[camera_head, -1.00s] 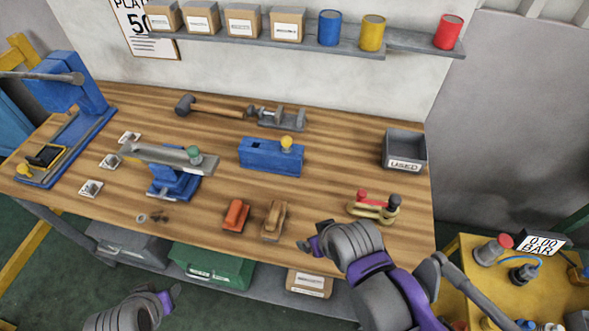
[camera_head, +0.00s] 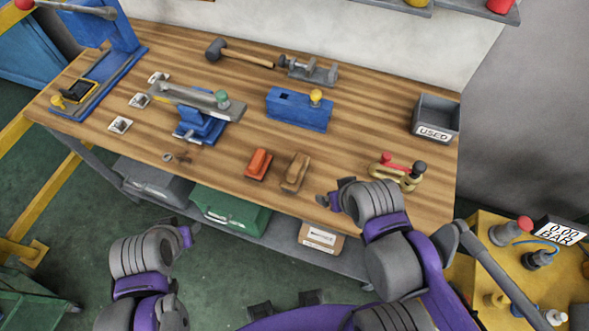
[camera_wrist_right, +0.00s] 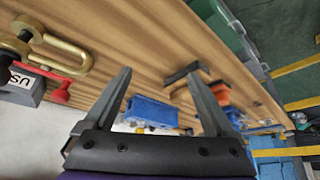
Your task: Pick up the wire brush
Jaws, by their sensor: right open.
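The wire brush appears to be the brown wooden-topped block (camera_head: 295,172) near the bench's front edge, beside an orange block (camera_head: 258,163). In the right wrist view, a dark-edged block (camera_wrist_right: 181,74) beside the orange one (camera_wrist_right: 220,93) seems to be the same brush. My right gripper (camera_head: 332,194) is open and empty, just right of the brush and apart from it. Its spread fingers (camera_wrist_right: 158,76) show in the wrist view. My left gripper (camera_head: 187,236) hangs in front of the bench, low and left; its jaws are not clear.
A yellow clamp with red and black knobs (camera_head: 398,172) lies right of my right gripper. A grey "USED" bin (camera_head: 436,118), a blue block with a yellow knob (camera_head: 298,110) and a mallet (camera_head: 240,55) stand farther back. Bare wood lies behind the brush.

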